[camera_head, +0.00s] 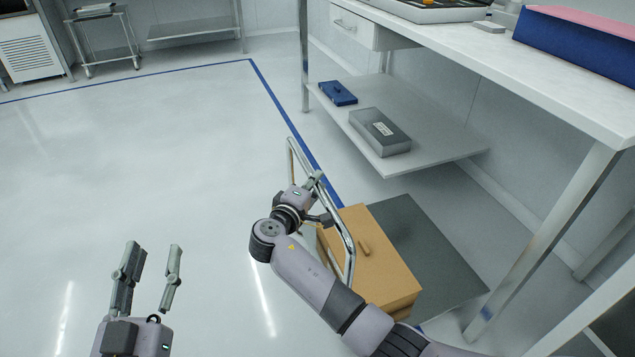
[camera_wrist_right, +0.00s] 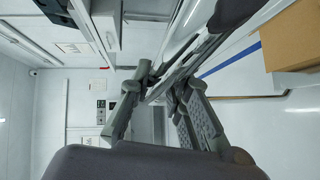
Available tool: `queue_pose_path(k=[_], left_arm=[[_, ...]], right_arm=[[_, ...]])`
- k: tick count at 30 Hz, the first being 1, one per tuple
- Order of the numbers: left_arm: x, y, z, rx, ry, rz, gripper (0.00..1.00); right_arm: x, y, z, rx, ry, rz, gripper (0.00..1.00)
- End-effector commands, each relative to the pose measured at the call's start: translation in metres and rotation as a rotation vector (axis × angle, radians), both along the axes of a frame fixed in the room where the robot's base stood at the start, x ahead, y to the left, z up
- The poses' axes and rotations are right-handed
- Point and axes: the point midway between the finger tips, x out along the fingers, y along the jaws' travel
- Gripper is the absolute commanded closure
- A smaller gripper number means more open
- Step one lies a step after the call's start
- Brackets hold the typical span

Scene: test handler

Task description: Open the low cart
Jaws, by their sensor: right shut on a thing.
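The low cart shows by its chrome tube handle (camera_head: 346,240), which stands beside a tan cardboard box (camera_head: 375,262). My right gripper (camera_head: 318,192) is shut on the handle's upper bar. In the right wrist view the chrome bar (camera_wrist_right: 187,35) runs up from between the fingers (camera_wrist_right: 158,88), and the box (camera_wrist_right: 292,40) is at the upper right. My left gripper (camera_head: 150,275) is open and empty above the floor at the lower left, apart from the cart.
A white workbench (camera_head: 500,62) stands at the right, with a lower shelf (camera_head: 440,150) holding a grey box (camera_head: 380,132) and a blue case (camera_head: 337,93). The floor at the left is clear.

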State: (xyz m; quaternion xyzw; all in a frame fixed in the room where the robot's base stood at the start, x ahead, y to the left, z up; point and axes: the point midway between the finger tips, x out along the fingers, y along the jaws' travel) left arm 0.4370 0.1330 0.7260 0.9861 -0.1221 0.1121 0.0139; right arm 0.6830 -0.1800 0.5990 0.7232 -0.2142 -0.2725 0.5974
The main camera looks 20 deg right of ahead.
Motion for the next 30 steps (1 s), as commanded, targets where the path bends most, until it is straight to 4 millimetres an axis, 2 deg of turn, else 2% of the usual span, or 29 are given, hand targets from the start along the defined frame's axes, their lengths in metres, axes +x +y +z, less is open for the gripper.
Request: queue_pose_path(k=[3, 4, 13, 23, 30], left_arm=[[0.0, 0.0, 0.0, 0.0, 0.0, 0.0, 0.6], [0.0, 0.0, 0.0, 0.0, 0.0, 0.0, 0.6], [0.0, 0.0, 0.0, 0.0, 0.001, 0.001, 0.6], [0.0, -0.001, 0.0, 0.0, 0.002, -0.001, 0.6], [0.0, 0.0, 0.0, 0.0, 0.001, -0.001, 0.6]], right_arm=[[0.0, 0.0, 0.0, 0.002, -0.001, 0.001, 1.0], [0.0, 0.0, 0.0, 0.002, -0.001, 0.001, 0.82], [0.0, 0.0, 0.0, 0.001, -0.001, 0.0, 0.62], [-0.002, 0.002, 0.0, 0.0, 0.0, 0.0, 0.62], [-0.029, 0.024, 0.004, 0.003, 0.001, 0.001, 0.62]])
